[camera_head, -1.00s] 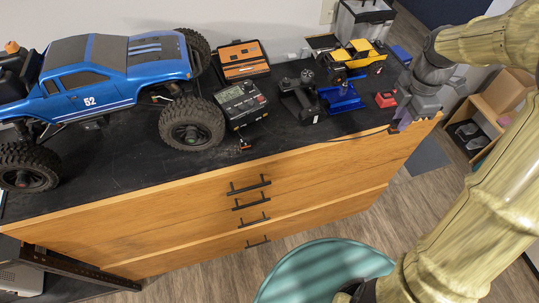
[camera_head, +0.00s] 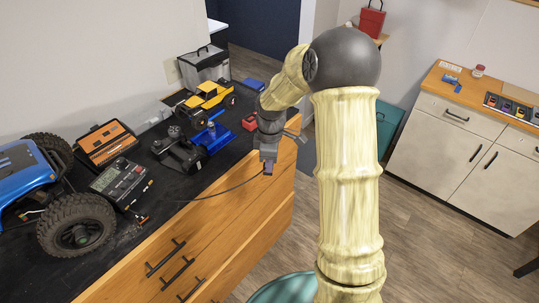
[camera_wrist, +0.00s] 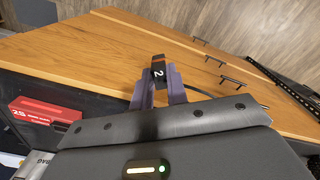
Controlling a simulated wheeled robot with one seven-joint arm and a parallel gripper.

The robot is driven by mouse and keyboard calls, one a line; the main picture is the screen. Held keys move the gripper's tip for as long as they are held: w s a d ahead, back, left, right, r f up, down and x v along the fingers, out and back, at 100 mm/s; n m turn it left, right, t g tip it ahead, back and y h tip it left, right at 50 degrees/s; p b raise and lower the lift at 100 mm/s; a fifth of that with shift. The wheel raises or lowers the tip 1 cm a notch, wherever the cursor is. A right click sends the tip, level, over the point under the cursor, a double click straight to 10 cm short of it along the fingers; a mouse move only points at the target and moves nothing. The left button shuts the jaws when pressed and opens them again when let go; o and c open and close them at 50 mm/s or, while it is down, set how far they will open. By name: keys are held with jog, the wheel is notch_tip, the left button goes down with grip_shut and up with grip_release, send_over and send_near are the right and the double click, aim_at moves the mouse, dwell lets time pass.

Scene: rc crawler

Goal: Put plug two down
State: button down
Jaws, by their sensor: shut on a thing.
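Plug two (camera_wrist: 158,73) is a small dark plug with a white "2" on it, in the middle of the wrist view. My gripper (camera_wrist: 160,82) is shut on it, with a purple finger on each side. In the head view my gripper (camera_head: 268,166) points down at the front edge of the black worktop (camera_head: 125,235), near its right end. A thin dark cable (camera_head: 215,195) runs from the gripper back to the charger (camera_head: 118,178). In the wrist view the plug is over the wooden drawer front side, and its height against the worktop is unclear.
A red box (camera_head: 250,122), a blue stand (camera_head: 212,138), a transmitter (camera_head: 178,150) and a yellow truck (camera_head: 208,97) stand behind and left of my gripper. The blue crawler (camera_head: 30,190) is at far left. A white cabinet (camera_head: 460,130) stands across the floor at right.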

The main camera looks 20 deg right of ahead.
notch_tip(320, 180, down, 16)
jog(key=m+b, duration=0.1)
jog(key=m, duration=1.2)
jog(key=shift+w+r+m, duration=0.2)
jog(key=shift+w+m, duration=0.15)
jog(key=shift+m, duration=0.05)
